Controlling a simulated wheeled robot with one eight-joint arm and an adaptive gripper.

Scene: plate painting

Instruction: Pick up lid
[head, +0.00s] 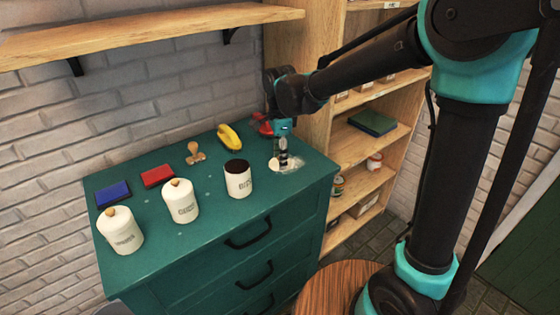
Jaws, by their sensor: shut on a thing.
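A white canister (238,181) with dark lettering stands open on the green cabinet top (215,205), its dark inside showing. My gripper (283,158) points down over the right part of the cabinet top, to the right of this canister. It is shut on a small pale lid (274,164), which is partly hidden by the fingers. I cannot tell whether the lid touches the surface. A whitish patch lies on the cabinet top around it.
Two lidded canisters (181,202) (120,232) stand to the left. A blue pad (113,194), a red pad (158,176), a wooden stamp (195,154) and a yellow object (229,138) lie behind. A wall shelf (150,30) hangs above; a wooden bookcase (314,110) stands right.

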